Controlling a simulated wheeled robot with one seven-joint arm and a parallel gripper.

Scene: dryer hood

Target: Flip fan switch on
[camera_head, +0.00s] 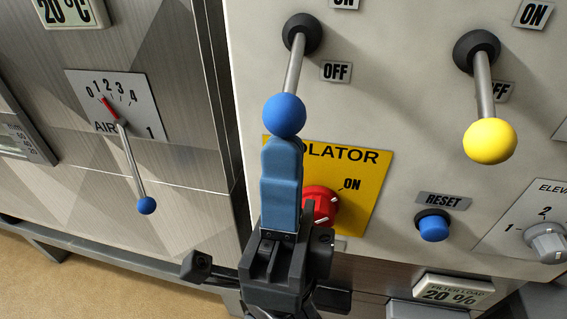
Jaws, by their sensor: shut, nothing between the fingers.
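A toggle lever with a blue ball knob (285,115) hangs down from a dark round base on the light panel, level with or below its OFF label (336,71). An ON label is partly cut off above it. A second lever with a yellow ball knob (490,140) also hangs down at the right. No label naming either lever as the fan switch shows. My gripper (283,142) is shut and empty, pointing up, with its blue fingertips directly below the blue ball. They look touching or nearly so; I cannot tell which.
Behind my gripper are a yellow isolator plate (367,185) and red rotary knob (322,206). A blue reset button (433,227) and grey elevation knob (546,243) are at right. A blue-tipped air lever (146,205) is on the left metal panel.

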